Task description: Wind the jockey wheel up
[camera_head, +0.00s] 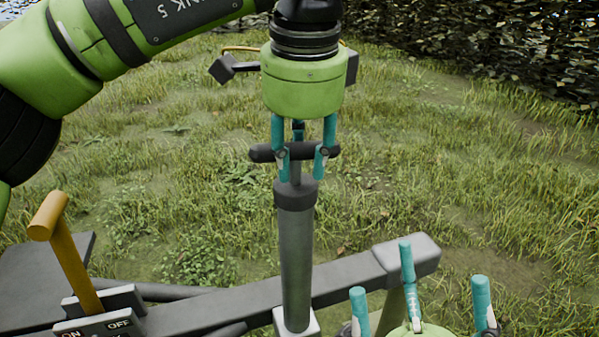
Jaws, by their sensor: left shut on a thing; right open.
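The jockey wheel's grey tube (297,255) stands upright in a clamp on the trailer's drawbar, with a dark collar at its top. A dark crank handle (262,153) lies crosswise above the collar on a thin stem. My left gripper (302,165) comes down from above with its teal fingers around the middle of the handle and is shut on it. My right gripper (417,295) is at the bottom right, fingers pointing up, spread open and empty. The wheel itself is hidden below the picture's edge.
The grey drawbar (345,281) runs from the lower left to a block end at the right. A yellow lever (66,250) stands at the left by a plate marked ON and OFF. Grass lies beyond, with a dark hedge (480,40) at the back right.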

